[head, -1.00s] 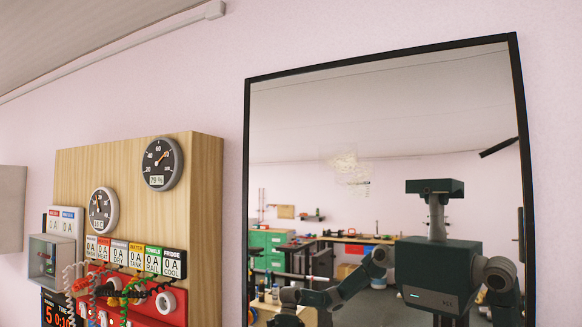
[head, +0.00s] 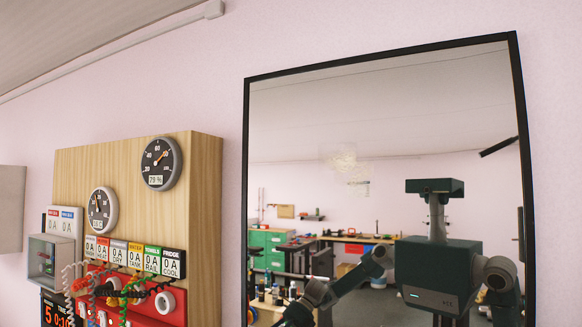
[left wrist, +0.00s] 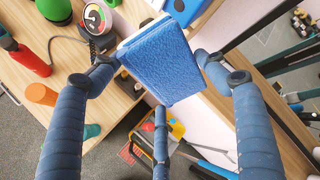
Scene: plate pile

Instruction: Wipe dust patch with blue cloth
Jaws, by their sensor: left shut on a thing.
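A pale, speckled dust patch (head: 343,160) shows on the upper left part of the tall black-framed mirror (head: 430,110) in the head view. In the left wrist view my left gripper (left wrist: 160,85) has its blue-wrapped fingers around the blue cloth (left wrist: 162,62), a thick rectangular pad with a pale edge. The gripper is shut on it. In the head view my left arm shows only as a reflection at the bottom of the mirror, with its hand cut off by the lower edge. My right gripper is in neither view.
A wooden panel (head: 207,230) with gauges, labels and coiled cables stands left of the mirror.

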